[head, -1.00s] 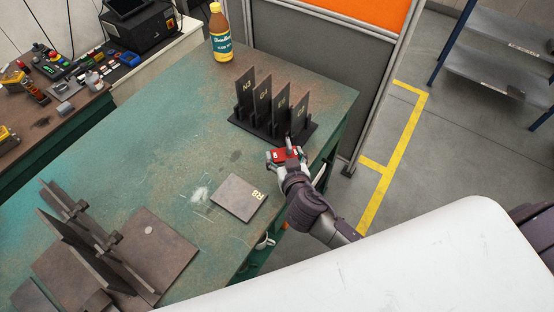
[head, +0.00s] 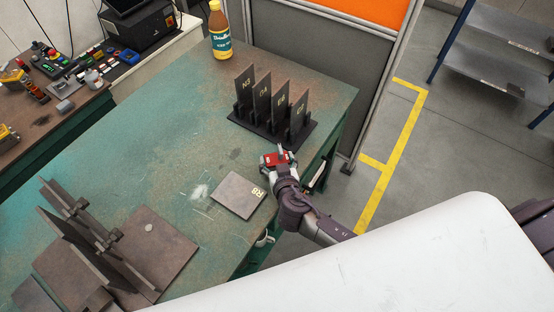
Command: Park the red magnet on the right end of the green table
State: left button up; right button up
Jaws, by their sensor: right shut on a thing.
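The red magnet (head: 277,158) is small and boxy. It is near the right edge of the green table (head: 175,150), just in front of the rack of dark plates. My right gripper (head: 279,163) is shut on the magnet, its arm coming in from the lower right. Whether the magnet touches the table top or is just above it, I cannot tell. My left gripper is not in view.
A black rack (head: 270,130) holds several upright labelled plates. A flat plate marked R8 (head: 238,195) lies left of my right arm. A welded assembly (head: 110,250) stands at the lower left. A bottle (head: 220,35) stands at the far edge. The table's middle is mostly clear.

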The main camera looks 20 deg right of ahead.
jog(key=o, duration=1.8)
jog(key=shift+s, duration=0.35)
jog(key=b+v, duration=0.1)
jog(key=v, duration=1)
jog(key=shift+s+a+r+b, duration=0.1)
jog(key=shift+s+r+b, duration=0.05)
jog(key=shift+r+b, duration=0.15)
